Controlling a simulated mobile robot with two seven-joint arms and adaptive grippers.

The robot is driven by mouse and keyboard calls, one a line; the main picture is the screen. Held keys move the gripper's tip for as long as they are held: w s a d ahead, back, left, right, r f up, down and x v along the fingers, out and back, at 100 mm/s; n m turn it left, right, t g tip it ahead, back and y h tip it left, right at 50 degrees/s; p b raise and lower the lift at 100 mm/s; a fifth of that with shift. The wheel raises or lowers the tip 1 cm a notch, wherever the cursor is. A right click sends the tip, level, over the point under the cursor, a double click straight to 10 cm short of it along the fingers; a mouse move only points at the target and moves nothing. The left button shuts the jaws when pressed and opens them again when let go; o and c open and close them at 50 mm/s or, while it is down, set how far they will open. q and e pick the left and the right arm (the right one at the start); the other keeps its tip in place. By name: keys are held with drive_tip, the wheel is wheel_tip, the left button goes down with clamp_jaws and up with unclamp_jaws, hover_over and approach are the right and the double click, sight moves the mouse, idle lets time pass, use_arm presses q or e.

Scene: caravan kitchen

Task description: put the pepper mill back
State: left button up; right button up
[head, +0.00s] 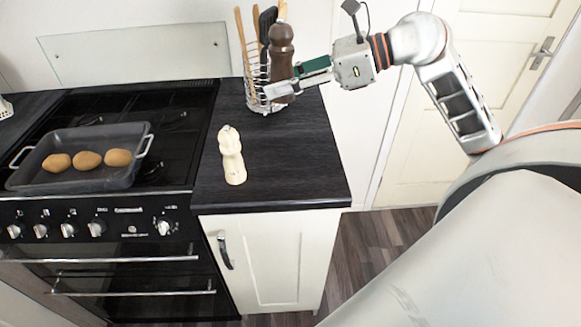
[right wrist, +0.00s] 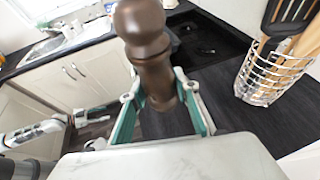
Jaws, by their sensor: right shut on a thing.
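The brown pepper mill (head: 281,48) is upright between the fingers of my right gripper (head: 290,85), beside the wire utensil basket at the back of the dark counter. In the right wrist view the pepper mill (right wrist: 146,50) stands up between the two green-sided fingers, which are shut on its lower body. I cannot tell whether its base touches the counter. A cream mill (head: 231,156) stands alone on the counter, nearer the front.
The wire basket (head: 256,96) holds wooden and black utensils, close left of the pepper mill. A dark baking tray (head: 98,178) with three potato-like items sits on the black stove. The counter's right part (head: 300,165) is clear. A sink (right wrist: 45,48) shows in the right wrist view.

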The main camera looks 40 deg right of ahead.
sight(285, 170)
wheel_tip(285, 170, down, 19)
drive_tip(key=shift+f, duration=0.5)
drive_tip(key=shift+f, duration=0.15)
drive_tip(key=o, duration=1.2)
